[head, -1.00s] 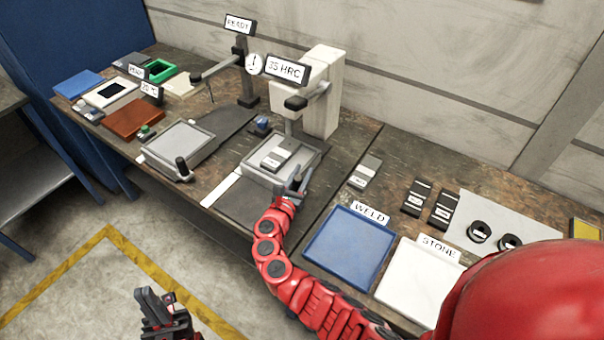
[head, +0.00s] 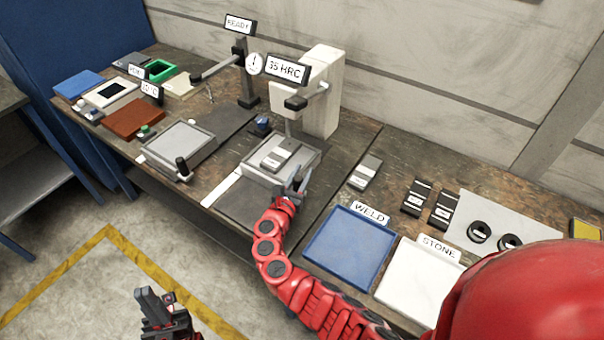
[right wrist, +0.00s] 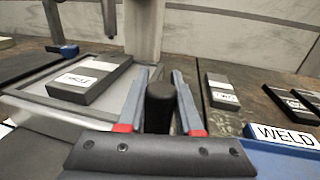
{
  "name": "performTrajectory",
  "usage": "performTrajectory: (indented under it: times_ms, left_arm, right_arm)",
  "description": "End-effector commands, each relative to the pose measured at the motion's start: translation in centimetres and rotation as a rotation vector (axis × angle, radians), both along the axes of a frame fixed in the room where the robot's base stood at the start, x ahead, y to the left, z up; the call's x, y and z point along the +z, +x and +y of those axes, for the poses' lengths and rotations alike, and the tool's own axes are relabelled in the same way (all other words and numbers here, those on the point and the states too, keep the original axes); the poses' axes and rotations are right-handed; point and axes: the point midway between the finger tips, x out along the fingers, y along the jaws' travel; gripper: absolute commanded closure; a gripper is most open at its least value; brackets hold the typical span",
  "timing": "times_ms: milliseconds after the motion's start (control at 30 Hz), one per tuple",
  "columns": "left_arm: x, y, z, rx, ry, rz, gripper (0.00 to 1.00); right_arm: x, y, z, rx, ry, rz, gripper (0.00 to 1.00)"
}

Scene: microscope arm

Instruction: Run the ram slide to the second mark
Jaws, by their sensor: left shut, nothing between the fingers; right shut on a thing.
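The slide (head: 250,172), a grey tray under the "35 HRC" tester (head: 318,110), carries a dark grey block (head: 280,154) with a white label. The block also shows in the right wrist view (right wrist: 88,80). My right gripper (head: 298,184) is at the tray's front right corner. In the right wrist view its fingers are shut around an upright black knob (right wrist: 160,105). A white strip (head: 222,190) lies beside the dark base (head: 250,205) in front of the tray. I cannot make out separate slide marks. My left gripper (head: 158,300) is shut and empty, over the floor in front of the bench.
Left of the slide is another grey tray (head: 180,145) with a black knob (head: 182,166). A labelled block (head: 366,170), a blue WELD tray (head: 348,250) and a white STONE tray (head: 415,280) lie to the right. The tester's column stands close behind the slide.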

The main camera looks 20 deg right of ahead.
Motion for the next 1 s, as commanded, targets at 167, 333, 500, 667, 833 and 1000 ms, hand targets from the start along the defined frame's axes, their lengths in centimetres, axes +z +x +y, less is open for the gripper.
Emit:
performTrajectory:
  times_ms: [167,333,500,667,833,1000]
  left_arm:
    - [-0.3,0.0,0.0,0.000,0.000,0.000,1.00]
    - [-0.7,0.0,0.0,0.000,0.000,0.000,1.00]
    - [-0.6,0.0,0.0,0.000,0.000,0.000,1.00]
    - [-0.6,0.0,0.0,0.000,0.000,0.000,1.00]
    - [-0.6,0.0,0.0,0.000,0.000,0.000,1.00]
    - [-0.6,0.0,0.0,0.000,0.000,0.000,1.00]
  right_arm:
    - [0.0,0.9,-0.8,0.002,0.000,-0.001,1.00]
    - [0.0,2.6,-3.3,-0.001,-0.003,-0.001,1.00]
    - [0.0,3.0,-3.9,0.000,0.001,-0.001,1.00]
    - [0.1,3.0,-3.9,0.000,0.000,-0.001,1.00]
    - [0.0,3.0,-3.9,0.000,-0.001,-0.001,0.36]
    - [0.0,3.0,-3.9,0.000,0.000,0.000,0.36]
